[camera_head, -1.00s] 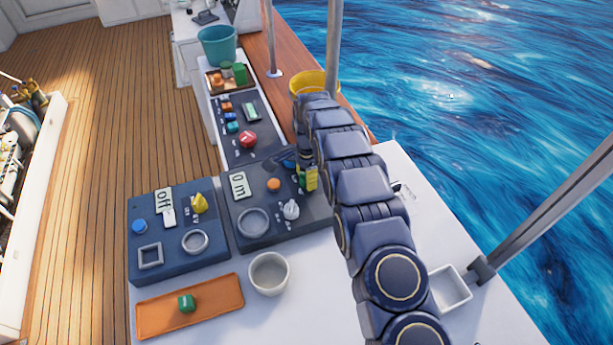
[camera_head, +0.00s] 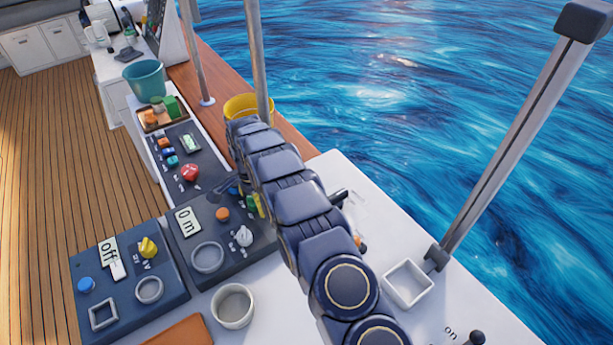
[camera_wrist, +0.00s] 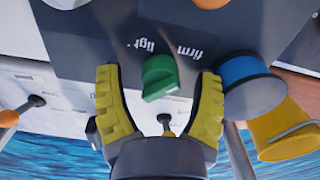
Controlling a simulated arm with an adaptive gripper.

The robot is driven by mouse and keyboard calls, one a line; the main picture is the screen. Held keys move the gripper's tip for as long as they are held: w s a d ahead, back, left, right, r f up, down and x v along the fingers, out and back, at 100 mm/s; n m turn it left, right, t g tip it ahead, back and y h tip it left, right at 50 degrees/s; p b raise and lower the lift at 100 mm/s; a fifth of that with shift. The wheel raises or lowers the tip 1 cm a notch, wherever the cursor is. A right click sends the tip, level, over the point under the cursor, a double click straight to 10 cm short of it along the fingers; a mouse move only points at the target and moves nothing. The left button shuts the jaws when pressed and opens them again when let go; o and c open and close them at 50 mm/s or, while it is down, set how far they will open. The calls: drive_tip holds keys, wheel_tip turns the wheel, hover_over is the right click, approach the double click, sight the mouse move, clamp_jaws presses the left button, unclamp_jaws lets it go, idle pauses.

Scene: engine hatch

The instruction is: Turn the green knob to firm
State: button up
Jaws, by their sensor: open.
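The green knob (camera_wrist: 160,77) shows in the wrist view on a dark panel (camera_wrist: 85,35), with a light label (camera_wrist: 145,45) and a firm label (camera_wrist: 190,53) printed above it, upside down. The knob's grip runs roughly up and down in the picture; I cannot tell which label it points to. My gripper (camera_wrist: 158,74) is open, its yellow fingers on either side of the knob, with visible gaps. I cannot tell the height between fingertips and panel.
In the wrist view a blue round part (camera_wrist: 250,70) and a yellow bucket (camera_wrist: 285,130) stand close to the right finger. In the head view an orange button (camera_head: 222,213), a white knob (camera_head: 243,236) and a red knob (camera_head: 189,172) are near. A pole (camera_head: 257,70) rises behind my arm.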

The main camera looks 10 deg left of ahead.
drive_tip(key=n, duration=1.6)
drive_tip(key=shift+n, duration=0.4)
wheel_tip(320, 180, up, 8)
drive_tip(key=shift+f, duration=0.1)
drive_tip(key=s+d+r+m, duration=0.2)
drive_tip(key=s+d+r, duration=0.2)
drive_tip(key=d+r, duration=0.3)
drive_tip(key=s+d+r+m, duration=0.2)
drive_tip(key=d+r, duration=0.6)
drive_tip(key=d, duration=0.4)
drive_tip(key=shift+s+d+g, duration=0.25)
drive_tip(key=shift+s+g, duration=0.05)
drive_tip(key=shift+s, duration=0.6)
drive_tip(key=shift+r, duration=0.1)
